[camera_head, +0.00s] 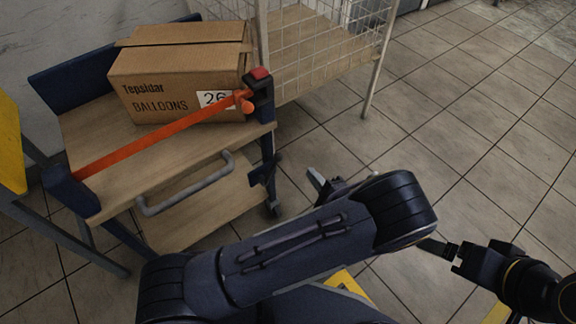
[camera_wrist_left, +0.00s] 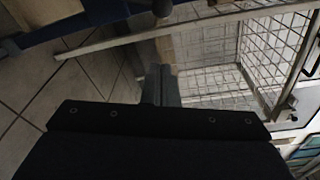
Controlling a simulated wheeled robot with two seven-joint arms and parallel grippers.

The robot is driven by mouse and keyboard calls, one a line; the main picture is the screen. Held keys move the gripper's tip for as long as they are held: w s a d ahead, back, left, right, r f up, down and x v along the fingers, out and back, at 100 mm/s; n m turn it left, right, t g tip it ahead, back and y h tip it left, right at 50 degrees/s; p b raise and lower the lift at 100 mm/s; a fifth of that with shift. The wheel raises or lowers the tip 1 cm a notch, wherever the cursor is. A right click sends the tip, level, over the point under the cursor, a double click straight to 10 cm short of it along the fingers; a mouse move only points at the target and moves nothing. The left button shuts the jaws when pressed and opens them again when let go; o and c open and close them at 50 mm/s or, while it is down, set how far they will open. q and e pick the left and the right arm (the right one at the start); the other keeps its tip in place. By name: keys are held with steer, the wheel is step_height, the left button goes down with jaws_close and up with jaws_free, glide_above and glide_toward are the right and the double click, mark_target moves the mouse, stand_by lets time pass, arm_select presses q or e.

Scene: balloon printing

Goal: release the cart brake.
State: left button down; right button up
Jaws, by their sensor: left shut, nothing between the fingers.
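The cart (camera_head: 185,150) stands at the left, with dark blue posts, wooden shelves and a grey handle (camera_head: 185,185). A dark part (camera_head: 264,172) juts from its right front post, above a caster (camera_head: 272,209); I cannot tell whether it is the brake. My left gripper (camera_head: 318,181) is to the right of that post and apart from it, partly hidden behind my arm. Its fingers (camera_wrist_left: 161,84) are together and empty in the left wrist view. My right gripper (camera_head: 443,249) is at the lower right; its opening is unclear.
A cardboard balloon box (camera_head: 165,95) sits on the cart's top shelf behind an orange strap (camera_head: 165,132). A white wire cage cart (camera_head: 325,50) stands behind; its mesh (camera_wrist_left: 275,55) also fills the left wrist view's right. Tiled floor at right is clear.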

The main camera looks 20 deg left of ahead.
mark_target(272, 169)
arm_select(q)
steer(key=shift+w+d+f+t+h, duration=0.1)
steer(key=shift+d+f+t+h, duration=0.2)
steer(key=shift+d+f+t, duration=0.1)
steer(key=shift+a, duration=0.15)
steer(key=w+a+p, duration=0.3)
steer(key=a, duration=0.5)
steer(key=shift+w+a+r, duration=0.25)
steer(key=shift+w+r, duration=0.05)
steer(key=shift+r, duration=0.1)
